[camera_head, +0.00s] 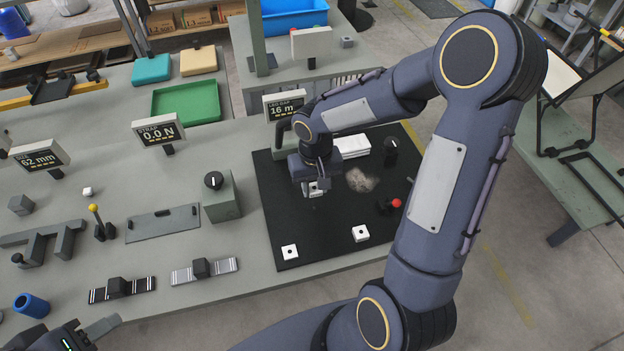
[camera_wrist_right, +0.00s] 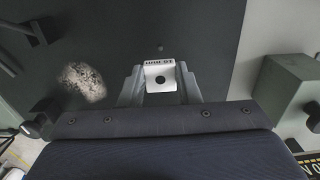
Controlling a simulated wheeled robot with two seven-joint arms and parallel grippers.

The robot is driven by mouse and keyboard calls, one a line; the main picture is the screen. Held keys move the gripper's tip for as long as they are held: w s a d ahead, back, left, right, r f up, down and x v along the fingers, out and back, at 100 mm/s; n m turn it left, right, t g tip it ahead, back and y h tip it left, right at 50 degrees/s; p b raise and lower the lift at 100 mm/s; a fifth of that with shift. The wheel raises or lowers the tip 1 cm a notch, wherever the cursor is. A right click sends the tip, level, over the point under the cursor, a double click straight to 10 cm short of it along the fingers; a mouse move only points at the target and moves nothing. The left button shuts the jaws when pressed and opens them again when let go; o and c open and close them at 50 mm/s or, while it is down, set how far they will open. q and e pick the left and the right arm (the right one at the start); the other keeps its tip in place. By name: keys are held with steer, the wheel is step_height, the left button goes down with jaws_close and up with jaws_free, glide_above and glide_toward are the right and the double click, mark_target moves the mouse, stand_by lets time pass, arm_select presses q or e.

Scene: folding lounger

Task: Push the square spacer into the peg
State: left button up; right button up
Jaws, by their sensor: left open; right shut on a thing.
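The white square spacer (camera_wrist_right: 159,76), with a dark round hole and printed lettering, sits between the two fingers of my right gripper (camera_wrist_right: 160,88), which is shut on it. In the head view my right gripper (camera_head: 316,190) points down over the black mat (camera_head: 325,240), with the spacer partly hidden. A tiny dark mark shows just beyond the spacer in the wrist view; I cannot tell whether it is the peg. My left gripper (camera_head: 98,329) is open and partly cut off at bottom left.
A grey-green box with a black knob (camera_head: 222,197) stands left of the mat. A red-knobbed lever (camera_head: 395,203), a grey fuzzy patch (camera_head: 360,180) and a white stack (camera_head: 352,146) are on the mat's right and back. The mat's near middle is clear.

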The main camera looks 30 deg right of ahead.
steer(key=shift+f+b, duration=0.25)
steer(key=shift+b, duration=0.2)
steer(key=b, duration=0.5)
glide_above(315, 211)
step_height(315, 211, down, 5)
steer(key=shift+f, duration=0.2)
steer(key=shift+f, duration=0.2)
steer(key=shift+f, duration=0.4)
steer(key=shift+f, duration=0.5)
stand_by(1.4)
stand_by(0.5)
steer(key=o, duration=1)
